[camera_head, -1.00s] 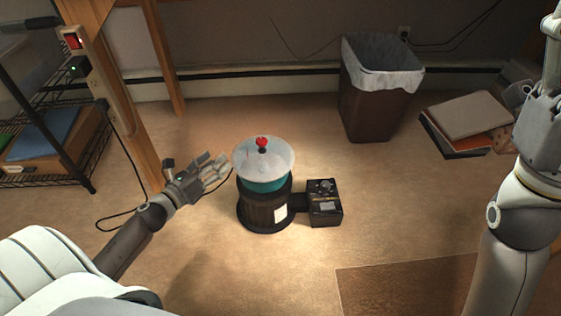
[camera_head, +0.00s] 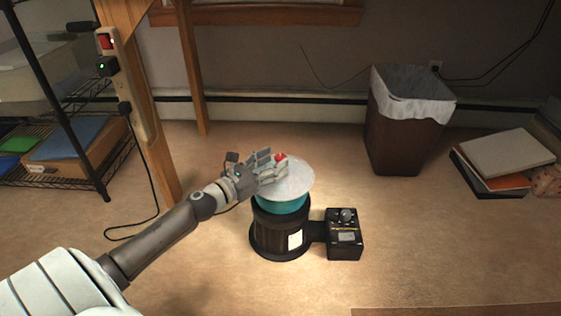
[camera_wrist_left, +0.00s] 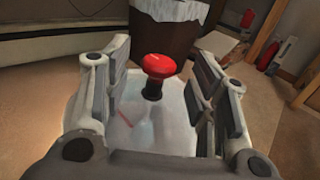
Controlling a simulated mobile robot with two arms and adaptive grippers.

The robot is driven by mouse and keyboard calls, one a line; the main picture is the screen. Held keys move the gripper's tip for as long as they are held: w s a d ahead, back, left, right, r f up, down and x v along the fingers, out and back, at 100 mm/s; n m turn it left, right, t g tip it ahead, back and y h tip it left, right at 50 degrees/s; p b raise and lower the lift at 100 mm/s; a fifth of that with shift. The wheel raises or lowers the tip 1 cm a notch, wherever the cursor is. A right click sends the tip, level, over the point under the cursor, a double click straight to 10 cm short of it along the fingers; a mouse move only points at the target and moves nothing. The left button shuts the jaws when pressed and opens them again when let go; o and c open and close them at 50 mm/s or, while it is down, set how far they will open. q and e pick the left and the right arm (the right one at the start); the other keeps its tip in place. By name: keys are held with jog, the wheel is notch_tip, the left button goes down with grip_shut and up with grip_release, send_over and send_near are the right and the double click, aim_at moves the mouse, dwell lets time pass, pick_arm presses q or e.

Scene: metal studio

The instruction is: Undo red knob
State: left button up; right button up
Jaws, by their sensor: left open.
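The red knob (camera_head: 281,159) sits on a black stem on top of the pale, translucent lid (camera_head: 297,182) of a teal and dark drum machine (camera_head: 277,228) on the floor. My left gripper (camera_head: 274,166) is at the knob, over the lid's left side. In the left wrist view the red knob (camera_wrist_left: 159,66) stands upright between the two open fingers of my left gripper (camera_wrist_left: 165,85), with a gap on each side. The head view hides part of the knob's stem behind the fingers. My right gripper is not in view.
A black control box (camera_head: 344,236) is joined to the drum's right side. A brown trash bin (camera_head: 402,140) with a white liner stands behind right, near books (camera_head: 505,158). A wooden post (camera_head: 150,130) and wire shelf (camera_head: 60,186) are at the left.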

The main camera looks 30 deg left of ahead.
aim_at(276, 160)
pick_arm(q)
jog(key=shift+b+x, duration=0.4)
jog(key=shift+x, duration=1.3)
jog(key=shift+a, duration=0.1)
jog(key=c, duration=1)
